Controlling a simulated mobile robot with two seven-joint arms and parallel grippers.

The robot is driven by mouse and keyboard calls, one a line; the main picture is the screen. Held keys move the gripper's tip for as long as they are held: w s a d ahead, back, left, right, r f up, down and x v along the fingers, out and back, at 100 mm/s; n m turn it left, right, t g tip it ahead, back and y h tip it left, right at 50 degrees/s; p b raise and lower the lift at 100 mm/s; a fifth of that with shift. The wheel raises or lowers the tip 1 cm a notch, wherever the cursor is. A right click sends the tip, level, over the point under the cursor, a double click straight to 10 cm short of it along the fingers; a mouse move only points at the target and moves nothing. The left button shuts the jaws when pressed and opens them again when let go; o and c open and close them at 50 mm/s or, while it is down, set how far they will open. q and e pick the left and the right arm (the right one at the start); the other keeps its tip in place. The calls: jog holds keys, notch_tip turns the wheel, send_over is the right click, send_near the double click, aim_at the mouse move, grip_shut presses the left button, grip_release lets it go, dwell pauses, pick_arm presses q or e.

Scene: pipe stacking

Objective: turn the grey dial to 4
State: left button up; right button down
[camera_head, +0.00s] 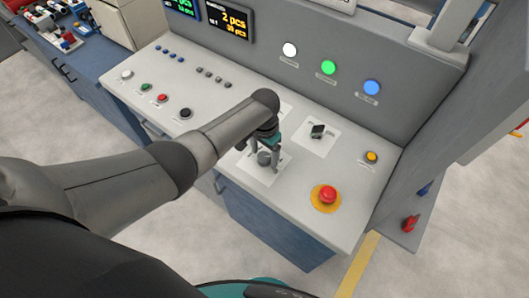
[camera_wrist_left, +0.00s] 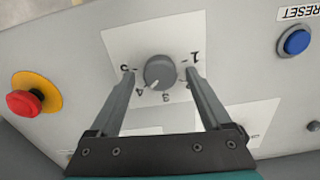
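The grey dial (camera_wrist_left: 160,72) sits on a white plate with numbers 1 to 5 around it, upside down in the left wrist view. Its white mark points between 3 and 4, closer to 4. My left gripper (camera_wrist_left: 159,71) is open, with one finger on each side of the dial and a visible gap to each. One finger partly covers the number 2. In the head view the dial (camera_head: 264,158) is under my left gripper (camera_head: 265,164), on the sloping console. My right gripper is not in view.
A red emergency button (camera_head: 327,195) on a yellow ring is right of the dial. A black switch (camera_head: 318,131) on another white plate is behind it. A yellow button (camera_head: 371,156) is near the console's right end. Several small buttons line the left part.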

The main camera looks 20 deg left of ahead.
aim_at(264, 156)
pick_arm(q)
jog(key=shift+r, duration=0.3)
notch_tip(264, 156, up, 15)
jog(key=p, duration=0.2)
jog(key=shift+f+p, duration=0.2)
jog(key=shift+p, duration=0.2)
